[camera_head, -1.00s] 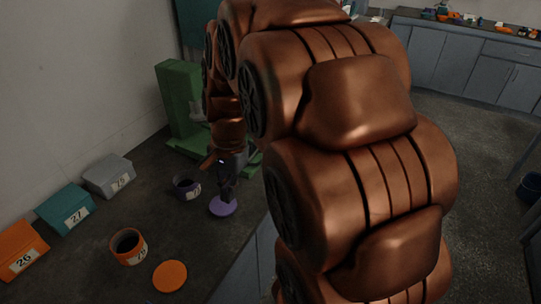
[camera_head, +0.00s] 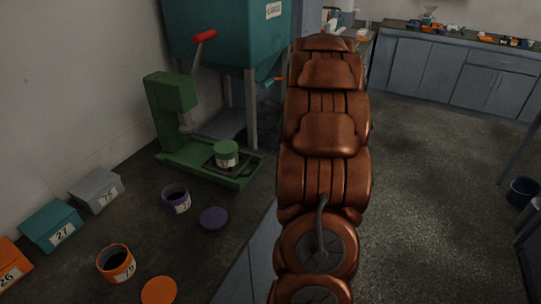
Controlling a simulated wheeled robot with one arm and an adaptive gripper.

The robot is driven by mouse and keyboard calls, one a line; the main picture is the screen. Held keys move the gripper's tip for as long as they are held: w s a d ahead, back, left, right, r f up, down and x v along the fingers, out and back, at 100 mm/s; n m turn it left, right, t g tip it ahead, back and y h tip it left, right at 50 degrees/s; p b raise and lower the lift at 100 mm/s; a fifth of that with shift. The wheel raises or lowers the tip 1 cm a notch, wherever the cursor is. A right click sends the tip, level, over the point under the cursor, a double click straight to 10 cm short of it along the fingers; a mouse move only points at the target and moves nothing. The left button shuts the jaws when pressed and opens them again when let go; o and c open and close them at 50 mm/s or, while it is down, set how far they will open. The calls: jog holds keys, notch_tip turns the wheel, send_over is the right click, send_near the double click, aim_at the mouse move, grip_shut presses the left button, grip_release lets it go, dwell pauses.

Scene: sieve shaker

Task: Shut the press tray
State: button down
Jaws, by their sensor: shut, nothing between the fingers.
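The green press (camera_head: 168,97) stands against the left wall, with a red-ended lever (camera_head: 204,36) raised at its top. Its dark tray (camera_head: 212,168) is at the front right end of the green base (camera_head: 185,160), out from under the press head. A green labelled jar (camera_head: 227,148) sits upright on the tray. My copper arm stretches away on the right of the bench. My gripper is not in view; the far end of the arm hides it.
A teal hopper (camera_head: 222,38) on legs stands behind the press. In front are a purple cup (camera_head: 176,196), a purple lid (camera_head: 214,219), an orange cup (camera_head: 116,264) and an orange lid (camera_head: 158,291). Numbered boxes (camera_head: 52,226) line the wall.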

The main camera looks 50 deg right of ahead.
jog(key=p+x, duration=0.1)
jog(key=x, duration=0.7)
jog(key=shift+w+a+f+p, duration=0.1)
jog(key=shift+a+f+p, duration=0.05)
jog(key=shift+f+p, duration=0.15)
jog(key=w, duration=0.2)
jog(key=w+p, duration=0.1)
jog(key=shift+a+f, duration=0.4)
jog(key=shift+w+a+f, duration=0.15)
jog(key=shift+w+f, duration=0.05)
jog(key=shift+w, duration=0.25)
jog(key=shift+w, duration=0.1)
